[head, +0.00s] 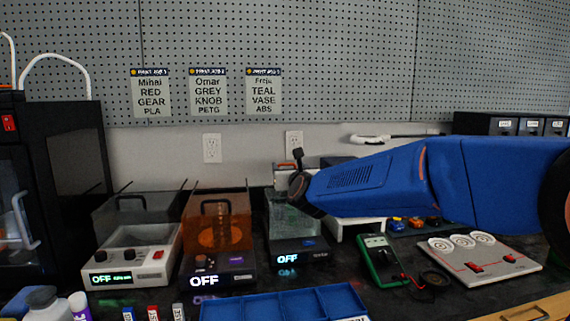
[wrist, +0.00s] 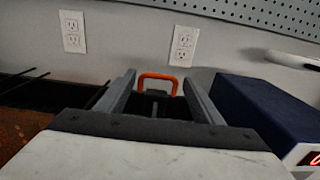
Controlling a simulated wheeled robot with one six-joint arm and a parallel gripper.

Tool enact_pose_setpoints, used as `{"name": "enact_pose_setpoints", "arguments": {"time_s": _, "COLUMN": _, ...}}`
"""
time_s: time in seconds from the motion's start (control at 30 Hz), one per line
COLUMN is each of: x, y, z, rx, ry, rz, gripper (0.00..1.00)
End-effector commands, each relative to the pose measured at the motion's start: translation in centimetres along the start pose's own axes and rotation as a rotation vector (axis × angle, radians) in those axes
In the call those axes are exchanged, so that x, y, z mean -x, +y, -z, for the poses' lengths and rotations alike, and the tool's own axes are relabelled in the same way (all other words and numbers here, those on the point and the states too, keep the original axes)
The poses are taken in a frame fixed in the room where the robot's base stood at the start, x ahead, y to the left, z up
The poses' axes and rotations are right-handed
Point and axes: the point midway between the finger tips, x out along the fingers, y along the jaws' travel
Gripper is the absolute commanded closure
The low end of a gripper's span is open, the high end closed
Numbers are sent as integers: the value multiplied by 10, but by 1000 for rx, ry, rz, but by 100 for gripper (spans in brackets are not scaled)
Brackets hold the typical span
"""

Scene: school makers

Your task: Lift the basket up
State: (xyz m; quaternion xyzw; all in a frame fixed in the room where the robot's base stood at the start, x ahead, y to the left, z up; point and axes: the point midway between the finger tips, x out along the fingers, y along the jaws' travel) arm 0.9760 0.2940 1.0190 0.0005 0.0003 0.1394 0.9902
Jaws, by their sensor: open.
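An orange handle (wrist: 158,77) shows in the wrist view, upright like an arch, in the gap between my fingertips. It looks like the basket's handle; the basket's body is mostly hidden, with only dark shapes below the handle. My gripper (wrist: 160,90) is open, with one grey finger on each side of the handle and no clear contact; I cannot tell the depth between them. In the head view my gripper (head: 297,168) is over the back of the bench, above the right-hand device with a clear tank (head: 296,225), partly hidden by my blue arm.
Left of it stand an orange-tinted device (head: 217,235) and a white device (head: 132,250), each reading OFF. A blue tray (head: 285,305) lies in front. A green multimeter (head: 381,262) and a white panel (head: 485,262) lie right. The pegboard wall (head: 330,60) stands behind.

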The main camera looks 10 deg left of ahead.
Motion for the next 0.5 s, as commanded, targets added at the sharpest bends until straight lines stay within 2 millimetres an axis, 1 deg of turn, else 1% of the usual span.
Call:
{"name": "enact_pose_setpoints", "arguments": {"time_s": 0.03, "x": -10, "y": -1, "z": 0, "rx": 1, "ry": 0, "rz": 1, "gripper": 39}}
{"name": "enact_pose_setpoints", "arguments": {"time_s": 0.2, "x": -38, "y": 0, "z": 1, "rx": 2, "ry": 0, "rz": 0, "gripper": 39}}
{"name": "enact_pose_setpoints", "arguments": {"time_s": 0.33, "x": -55, "y": 0, "z": 0, "rx": 1, "ry": 0, "rz": 0, "gripper": 39}}
{"name": "enact_pose_setpoints", "arguments": {"time_s": 0.5, "x": -69, "y": 0, "z": 0, "rx": 1, "ry": -1, "rz": 1, "gripper": 39}}
